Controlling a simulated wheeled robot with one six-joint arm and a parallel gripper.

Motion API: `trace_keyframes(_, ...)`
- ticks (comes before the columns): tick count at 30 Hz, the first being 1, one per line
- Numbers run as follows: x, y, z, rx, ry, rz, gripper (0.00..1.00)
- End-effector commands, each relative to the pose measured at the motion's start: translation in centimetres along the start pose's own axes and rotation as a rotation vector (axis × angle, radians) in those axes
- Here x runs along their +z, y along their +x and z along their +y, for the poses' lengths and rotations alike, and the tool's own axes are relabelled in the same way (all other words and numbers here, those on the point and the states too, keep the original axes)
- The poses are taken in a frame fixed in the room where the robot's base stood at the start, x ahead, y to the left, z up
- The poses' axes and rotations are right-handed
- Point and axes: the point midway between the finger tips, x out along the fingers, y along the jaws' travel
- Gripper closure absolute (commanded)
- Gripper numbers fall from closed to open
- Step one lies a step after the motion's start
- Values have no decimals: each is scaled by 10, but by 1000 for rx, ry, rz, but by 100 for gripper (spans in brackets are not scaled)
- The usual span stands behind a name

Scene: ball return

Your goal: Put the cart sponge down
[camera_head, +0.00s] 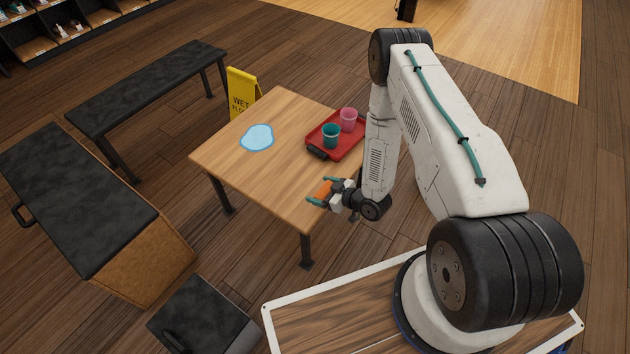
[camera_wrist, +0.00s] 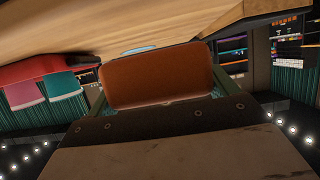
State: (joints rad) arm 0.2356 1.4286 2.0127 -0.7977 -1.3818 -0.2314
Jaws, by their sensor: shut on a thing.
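The orange sponge (camera_head: 323,190) is between the fingers of my gripper (camera_head: 322,192), near the front edge of the wooden table (camera_head: 270,180). My gripper is shut on it. In the wrist view the sponge (camera_wrist: 158,76) fills the middle, with a green finger at each side. The table top (camera_wrist: 110,30) shows beyond the sponge in that view. I cannot tell from these frames whether the sponge touches the table.
A light blue puddle shape (camera_head: 257,138) lies on the table's left part. A red tray (camera_head: 345,148) with a teal cup (camera_head: 331,135) and a pink cup (camera_head: 348,119) stands at the right. A yellow wet-floor sign (camera_head: 241,92) and a black bench (camera_head: 150,85) are behind. The table's middle is clear.

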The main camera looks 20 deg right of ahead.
Motion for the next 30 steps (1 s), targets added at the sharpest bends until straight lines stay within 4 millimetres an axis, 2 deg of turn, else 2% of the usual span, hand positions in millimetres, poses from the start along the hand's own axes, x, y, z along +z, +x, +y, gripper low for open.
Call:
trace_keyframes(3, -8, 25, 20, 0, -4, 2, 36)
trace_keyframes(9, -14, 51, 40, 0, 0, 0, 36)
trace_keyframes(15, -18, 65, 51, 1, 0, 1, 36)
trace_keyframes(18, 2, 70, 49, 0, 3, -2, 36)
trace_keyframes(21, 12, 75, 50, 1, 2, -1, 36)
trace_keyframes(30, 15, 76, 49, 0, 1, -1, 36)
